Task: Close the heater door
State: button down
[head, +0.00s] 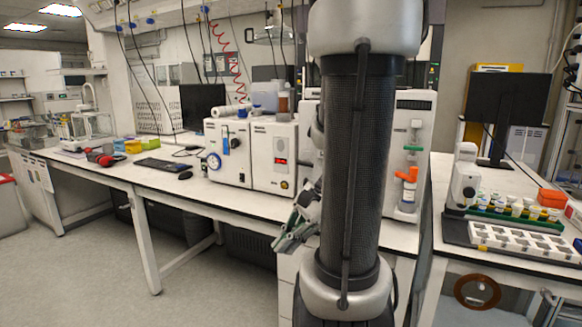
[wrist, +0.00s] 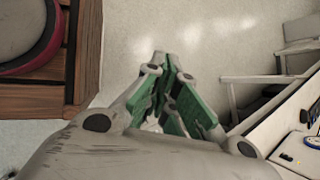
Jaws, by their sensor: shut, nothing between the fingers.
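A pair of white box-shaped units stands on the bench: the left one (head: 228,152) has a blue handle and a round gauge, the right one (head: 274,157) a small red display. A tall white unit (head: 409,150) with orange and green fittings stands behind my arm. I cannot tell which of these is the heater, nor make out a clearly open door; my arm hides part of this area. My gripper (head: 291,237) is low in front of the bench edge, apart from the units. In the wrist view its green-padded fingers (wrist: 165,68) are shut and empty over the floor.
The long white bench (head: 229,198) carries a keyboard (head: 161,165) and a mouse (head: 185,175). On the right, a second bench holds a rack of vials (head: 515,211) and a white tray (head: 515,243). Open floor (head: 215,285) lies in front of the long bench.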

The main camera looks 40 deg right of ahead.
jog(key=w+d+r+m+t+h, duration=0.25)
jog(key=w+d+m+t, duration=0.25)
jog(key=d+m, duration=0.5)
jog(key=w+d+r+m+t+h, duration=0.1)
jog(key=w+d+m+t+h, duration=0.3)
jog(key=m, duration=1)
jog(key=w+d+r+m+t+h, duration=0.2)
jog(key=w+d+m+t, duration=0.35)
jog(key=d+m, duration=0.5)
jog(key=w+d+m, duration=0.1)
jog(key=w+d, duration=0.1)
jog(key=w, duration=1)
jog(key=shift+w+d+r, duration=0.15)
jog(key=shift+w+d, duration=0.1)
jog(key=shift+w, duration=0.05)
